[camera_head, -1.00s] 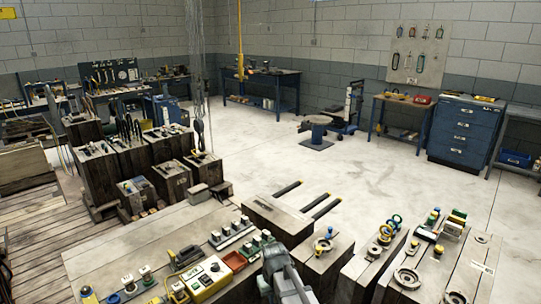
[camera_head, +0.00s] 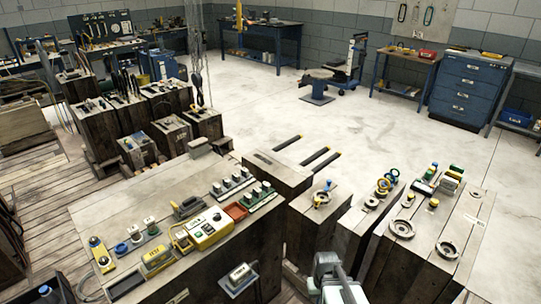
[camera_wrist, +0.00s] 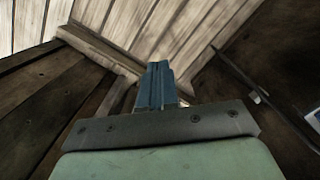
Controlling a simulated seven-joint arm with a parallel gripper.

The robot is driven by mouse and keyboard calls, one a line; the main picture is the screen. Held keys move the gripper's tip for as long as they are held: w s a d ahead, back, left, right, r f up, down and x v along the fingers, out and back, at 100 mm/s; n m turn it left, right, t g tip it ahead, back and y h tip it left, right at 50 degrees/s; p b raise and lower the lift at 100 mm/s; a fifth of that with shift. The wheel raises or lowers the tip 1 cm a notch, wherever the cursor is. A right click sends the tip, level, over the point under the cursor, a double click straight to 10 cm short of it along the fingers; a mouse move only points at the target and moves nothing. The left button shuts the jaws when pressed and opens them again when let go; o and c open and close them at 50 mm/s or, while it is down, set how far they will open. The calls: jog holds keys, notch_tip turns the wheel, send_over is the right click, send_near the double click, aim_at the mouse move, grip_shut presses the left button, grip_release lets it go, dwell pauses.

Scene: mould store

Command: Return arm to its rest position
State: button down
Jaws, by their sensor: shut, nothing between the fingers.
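My gripper (camera_wrist: 158,68) shows in the wrist view as two blue fingers pressed together, with nothing between them. It points towards wooden planks and dark timber sides. In the head view only a pale grey part of my arm (camera_head: 338,284) shows at the bottom edge, in front of the dark timber blocks. The fingers cannot be made out there.
Timber blocks with rings (camera_head: 401,229) stand at the right. The concrete floor (camera_head: 400,135) beyond is open.

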jog(key=s+f+g, duration=0.2)
jog(key=s+f, duration=0.5)
jog(key=s, duration=0.5)
jog(key=s+f+g, duration=0.3)
jog(key=s+f, duration=0.5)
jog(key=s, duration=0.5)
jog(key=shift+g, duration=0.3)
